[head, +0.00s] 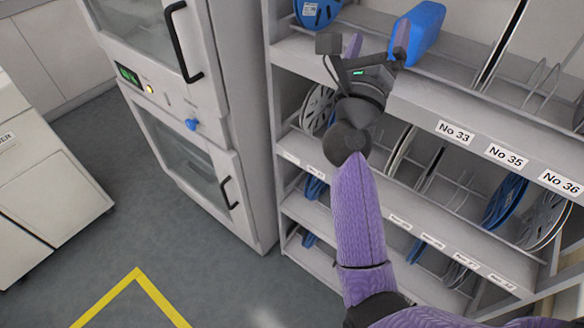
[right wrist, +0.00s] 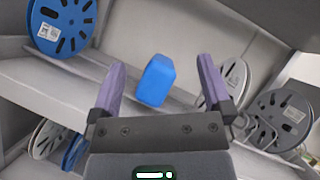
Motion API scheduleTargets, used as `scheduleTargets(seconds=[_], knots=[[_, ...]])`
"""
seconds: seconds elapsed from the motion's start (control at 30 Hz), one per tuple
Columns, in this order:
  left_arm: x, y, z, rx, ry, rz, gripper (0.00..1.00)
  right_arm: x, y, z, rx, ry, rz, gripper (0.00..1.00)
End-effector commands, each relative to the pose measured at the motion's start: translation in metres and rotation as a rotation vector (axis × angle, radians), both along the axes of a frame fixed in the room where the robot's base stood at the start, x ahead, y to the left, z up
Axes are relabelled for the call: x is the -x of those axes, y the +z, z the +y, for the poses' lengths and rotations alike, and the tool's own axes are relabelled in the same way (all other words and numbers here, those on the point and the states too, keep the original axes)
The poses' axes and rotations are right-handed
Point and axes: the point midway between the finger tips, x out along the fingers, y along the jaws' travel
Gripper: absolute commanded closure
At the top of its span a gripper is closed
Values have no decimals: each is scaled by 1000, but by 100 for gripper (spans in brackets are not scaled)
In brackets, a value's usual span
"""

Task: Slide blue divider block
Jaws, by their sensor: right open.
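The blue divider block (head: 424,30) stands on the upper shelf of the reel rack, near its left part. In the right wrist view the block (right wrist: 154,82) appears ahead of my right gripper, between the lines of its two fingers and nearer the left one. My right gripper (head: 377,48) is open, with purple fingers apart and nothing between them; it also shows in the right wrist view (right wrist: 160,85). In the head view its right finger overlaps the block's left edge; I cannot tell whether they touch. My left gripper is not in view.
A blue reel (head: 316,12) stands on the same shelf, left of the block. Wire dividers (head: 545,80) stand to the right. The shelf edge carries number labels (head: 455,132). Lower shelves hold several reels. A grey cabinet (head: 190,120) with black handles stands left of the rack.

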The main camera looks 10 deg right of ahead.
Motion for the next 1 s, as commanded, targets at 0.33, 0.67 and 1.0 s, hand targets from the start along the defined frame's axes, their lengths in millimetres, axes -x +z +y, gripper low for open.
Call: scheduleTargets(seconds=[0.33, 0.67, 1.0], knots=[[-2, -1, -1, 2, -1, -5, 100, 23, -37, 82, 796, 182, 224, 0], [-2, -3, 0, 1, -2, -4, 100, 51, -114, 127, 1324, 358, 451, 0], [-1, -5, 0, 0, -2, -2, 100, 73, -163, 138, 1583, 475, 583, 0]])
